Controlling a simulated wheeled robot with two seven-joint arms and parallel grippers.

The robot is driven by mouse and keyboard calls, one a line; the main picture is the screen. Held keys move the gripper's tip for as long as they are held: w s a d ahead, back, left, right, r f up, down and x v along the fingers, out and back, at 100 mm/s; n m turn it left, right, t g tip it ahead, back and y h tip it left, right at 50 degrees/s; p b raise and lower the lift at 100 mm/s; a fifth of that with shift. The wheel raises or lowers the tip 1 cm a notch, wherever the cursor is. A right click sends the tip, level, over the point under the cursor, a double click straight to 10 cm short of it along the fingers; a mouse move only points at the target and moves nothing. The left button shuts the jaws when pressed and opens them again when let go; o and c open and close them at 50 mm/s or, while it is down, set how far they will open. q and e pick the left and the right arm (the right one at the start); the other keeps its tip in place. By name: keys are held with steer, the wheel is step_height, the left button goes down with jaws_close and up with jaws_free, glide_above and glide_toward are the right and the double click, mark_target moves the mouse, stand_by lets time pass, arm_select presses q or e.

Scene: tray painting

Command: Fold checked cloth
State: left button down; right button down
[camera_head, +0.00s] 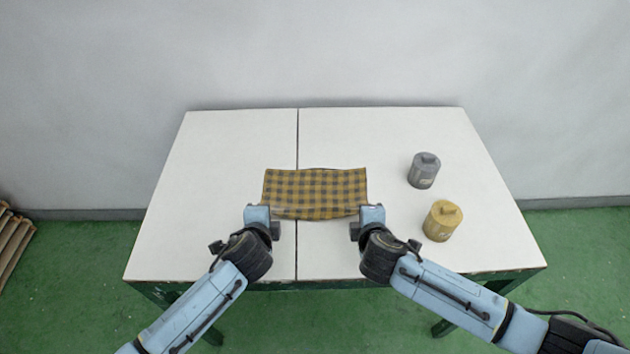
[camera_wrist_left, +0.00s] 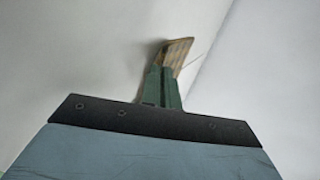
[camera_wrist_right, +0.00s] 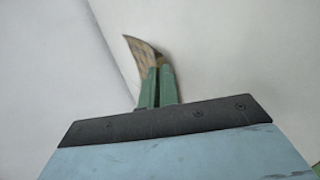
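The yellow and dark checked cloth (camera_head: 315,187) lies near the middle of the white table, across the seam, as a wide rectangle. Its near edge bows slightly between my grippers. My left gripper (camera_head: 265,212) is at its near left corner, and my right gripper (camera_head: 367,211) is at its near right corner. In the left wrist view, the green fingers (camera_wrist_left: 162,84) are together with a piece of cloth (camera_wrist_left: 178,52) rising past their tips. In the right wrist view, the green fingers (camera_wrist_right: 157,86) are likewise together at a curved cloth corner (camera_wrist_right: 143,54).
A grey can (camera_head: 424,172) and a yellow can (camera_head: 441,222) stand on the right side of the white table (camera_head: 225,150). The table is clear to the left of the cloth and behind it. Wooden slats (camera_head: 12,243) lie on the green floor at far left.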

arm_select(q)
steer(key=c, duration=1.3)
jaws_free()
arm_select(e)
steer(key=c, duration=1.3)
jaws_free()
arm_select(q)
steer(key=s+r, duration=0.2)
steer(key=r, duration=0.1)
steer(key=s+r, duration=0.2)
steer(key=r, duration=0.1)
steer(key=s+r, duration=0.2)
steer(key=r, duration=0.1)
arm_select(e)
steer(key=s+r, duration=0.2)
steer(key=r, duration=0.1)
steer(key=s+r, duration=0.2)
steer(key=r, duration=0.1)
steer(key=s+r, duration=0.2)
steer(key=r, duration=0.1)
